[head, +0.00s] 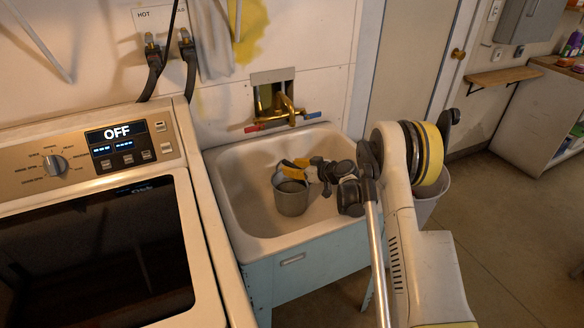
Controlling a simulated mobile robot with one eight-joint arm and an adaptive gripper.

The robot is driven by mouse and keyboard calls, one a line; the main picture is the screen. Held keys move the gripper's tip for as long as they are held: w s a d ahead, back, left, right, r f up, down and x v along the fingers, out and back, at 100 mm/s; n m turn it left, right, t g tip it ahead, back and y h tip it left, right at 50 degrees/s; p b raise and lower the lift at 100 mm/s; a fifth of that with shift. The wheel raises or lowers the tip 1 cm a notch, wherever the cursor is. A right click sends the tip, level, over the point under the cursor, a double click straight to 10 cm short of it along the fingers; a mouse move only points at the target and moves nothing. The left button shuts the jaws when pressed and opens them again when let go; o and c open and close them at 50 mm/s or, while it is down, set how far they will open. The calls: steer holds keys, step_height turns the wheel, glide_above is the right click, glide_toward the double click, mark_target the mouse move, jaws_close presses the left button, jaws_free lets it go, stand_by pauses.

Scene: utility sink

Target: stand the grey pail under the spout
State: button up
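The grey pail (291,199) stands upright inside the utility sink (243,217), near the middle of the basin. The brass spout (288,106) comes from the wall above the back of the sink, with a red handle (254,128) on its left and a blue handle (312,115) on its right. The pail is nearer the front than the spout. My gripper (292,168) reaches in from the right, its yellow fingers at the pail's upper rim. The far finger contact is hidden, so I cannot tell whether the fingers close on the rim.
A washing machine (95,175) with an OFF display stands against the sink's left side. The sink's raised rim surrounds the basin. A pale bin (430,197) stands on the floor to the right, partly behind my arm. The basin is bare left of the pail.

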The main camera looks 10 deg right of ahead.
steer(key=shift+r, duration=0.15)
steer(key=p+v, duration=0.5)
steer(key=v, duration=0.7)
steer(key=s+a+r+m+g+h, duration=0.2)
steer(key=s+a+r, duration=0.2)
steer(key=s+r, duration=0.4)
steer(key=s+a+r+m+g+h, duration=0.1)
steer(key=s+a+r, duration=0.2)
steer(key=s+r, duration=0.5)
steer(key=s+r+m+h, duration=0.2)
steer(key=s, duration=0.9)
steer(key=s+r+m+g+h, duration=0.1)
steer(key=s+r+h, duration=0.1)
steer(key=s, duration=0.9)
steer(key=shift+d+r+m, duration=0.15)
steer(key=shift+d+m, duration=0.05)
steer(key=shift+m, duration=0.2)
